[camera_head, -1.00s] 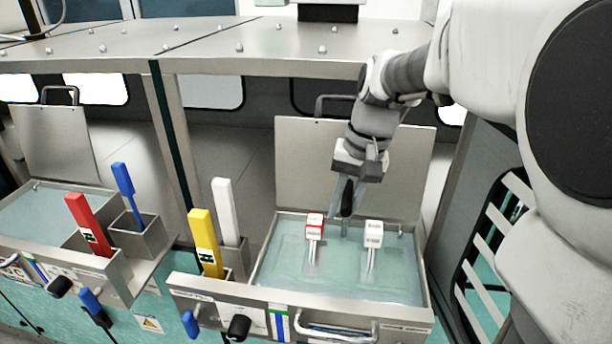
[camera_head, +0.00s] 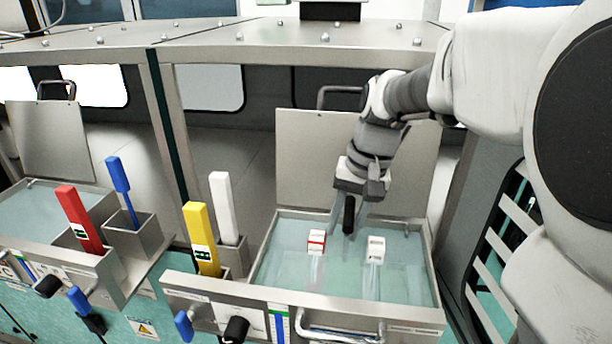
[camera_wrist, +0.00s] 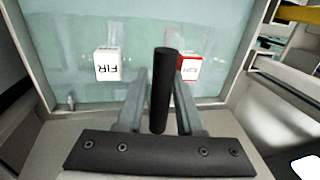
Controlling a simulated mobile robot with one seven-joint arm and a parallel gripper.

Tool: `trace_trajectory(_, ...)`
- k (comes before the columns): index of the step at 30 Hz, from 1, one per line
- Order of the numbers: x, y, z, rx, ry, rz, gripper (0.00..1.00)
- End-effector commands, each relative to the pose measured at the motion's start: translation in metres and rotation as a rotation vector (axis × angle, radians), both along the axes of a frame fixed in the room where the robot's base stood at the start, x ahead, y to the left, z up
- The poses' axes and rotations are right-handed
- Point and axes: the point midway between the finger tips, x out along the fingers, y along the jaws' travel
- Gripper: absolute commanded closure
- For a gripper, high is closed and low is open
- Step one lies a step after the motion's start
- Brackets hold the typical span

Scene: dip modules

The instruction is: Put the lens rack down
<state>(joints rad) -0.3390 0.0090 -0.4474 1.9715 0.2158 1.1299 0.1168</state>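A black rod-shaped handle (camera_head: 349,215) sits between the fingers of my gripper (camera_head: 341,216). I take it for the handle of the lens rack; no other part of the rack shows clearly. In the wrist view, the black handle (camera_wrist: 162,90) lies between the two grey fingers of my gripper (camera_wrist: 160,92). My gripper points down over the back of the right tank (camera_head: 262,262). Whether the rack touches the tank floor I cannot tell.
A red-and-white block (camera_head: 316,242) and a white block (camera_head: 376,250) stand in the tank, in front of my gripper. The upright lid (camera_head: 300,160) is behind. Yellow (camera_head: 202,240) and white (camera_head: 224,205) bars stand left of the tank. The tank's front middle is clear.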

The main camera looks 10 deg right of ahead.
Motion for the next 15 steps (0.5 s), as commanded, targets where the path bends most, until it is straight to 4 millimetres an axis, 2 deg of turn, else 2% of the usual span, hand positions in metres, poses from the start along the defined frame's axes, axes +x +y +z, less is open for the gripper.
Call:
trace_trajectory(1, 0.0, 0.0, 0.0, 0.0, 0.0, 0.0, 0.53)
trace_trajectory(2, 0.0, 0.0, 0.0, 0.0, 0.0, 0.0, 0.48)
trace_trajectory(11, 0.0, 0.0, 0.001, 0.0, 0.0, 0.0, 0.48)
trace_trajectory(15, 0.0, -0.002, 0.012, 0.001, -0.002, 0.0, 0.48)
